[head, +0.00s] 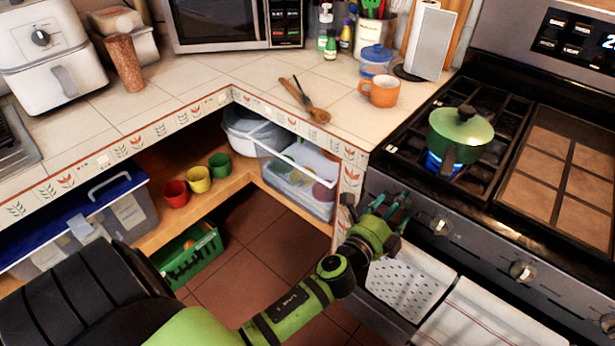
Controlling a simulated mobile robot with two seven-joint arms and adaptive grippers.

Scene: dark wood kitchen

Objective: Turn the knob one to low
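The stove (480,235) stands on the right, with a row of round silver knobs along its front panel. One knob (440,223) is just right of my gripper, another knob (522,271) is farther right, and a third knob (608,322) is at the right edge. My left gripper (388,204), at the end of the green arm from the lower left, is at the panel's left end. Its fingers cover that part of the panel. I cannot tell whether they are open or touch a knob there. My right gripper is not in view.
A green lidded pot (462,135) sits on the left burner, with a blue flame (434,163) under it.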

